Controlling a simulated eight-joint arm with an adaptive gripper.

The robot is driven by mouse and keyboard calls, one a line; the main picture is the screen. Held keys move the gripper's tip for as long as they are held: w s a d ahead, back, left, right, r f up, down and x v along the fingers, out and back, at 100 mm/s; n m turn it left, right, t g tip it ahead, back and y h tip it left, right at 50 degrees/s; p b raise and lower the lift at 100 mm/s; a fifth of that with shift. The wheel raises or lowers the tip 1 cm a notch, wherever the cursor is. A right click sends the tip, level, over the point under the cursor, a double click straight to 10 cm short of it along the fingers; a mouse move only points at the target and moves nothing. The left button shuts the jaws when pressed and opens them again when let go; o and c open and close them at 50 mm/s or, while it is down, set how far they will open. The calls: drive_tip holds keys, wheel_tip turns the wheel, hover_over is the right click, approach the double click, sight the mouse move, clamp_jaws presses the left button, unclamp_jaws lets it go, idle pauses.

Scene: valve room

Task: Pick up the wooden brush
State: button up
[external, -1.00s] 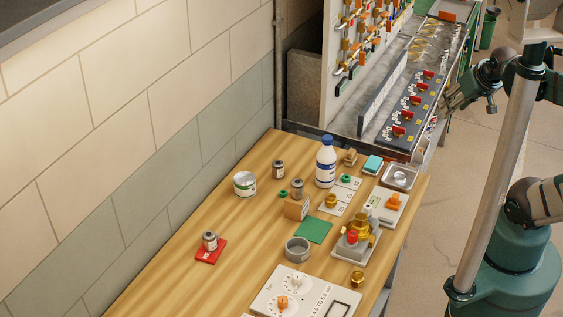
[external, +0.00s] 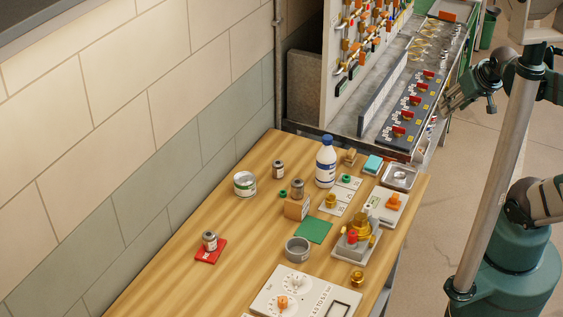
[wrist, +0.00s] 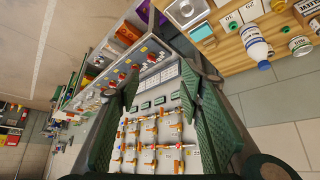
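A small brown block-like thing (external: 350,157), which looks like the wooden brush, lies at the far end of the wooden table, between the white bottle and the teal sponge. It is too small to make out bristles, and I cannot pick it out in the wrist view. My gripper (external: 452,101) is in the air to the right of the workbench, well apart from the brush. In the wrist view its two green fingers (wrist: 158,95) are spread, with nothing held between them.
The wooden table (external: 180,215) holds a white bottle (external: 326,162), a teal sponge (external: 373,164), a metal tray (external: 399,177), a brass valve (external: 360,229) and several cans. A metal workbench with switches (external: 405,118) and a valve panel (external: 345,60) stand beyond. The table's left side is mostly clear.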

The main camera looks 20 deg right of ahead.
drive_tip(key=shift+w, duration=0.1)
drive_tip(key=m+g+h+b, duration=0.3)
drive_tip(key=m+g+b, duration=0.15)
drive_tip(key=m, duration=0.45)
hover_over(353, 151)
drive_tip(key=s+a, duration=0.1)
drive_tip(key=s, duration=0.1)
drive_tip(key=shift+t, duration=0.25)
wheel_tip(353, 151, down, 23)
drive_tip(key=shift+s+a+f, duration=0.1)
drive_tip(key=shift+a+f, duration=0.05)
drive_tip(key=shift+f, duration=0.05)
drive_tip(key=shift+a+f, duration=0.25)
drive_tip(key=shift+f, duration=0.15)
drive_tip(key=shift+x, duration=1.35)
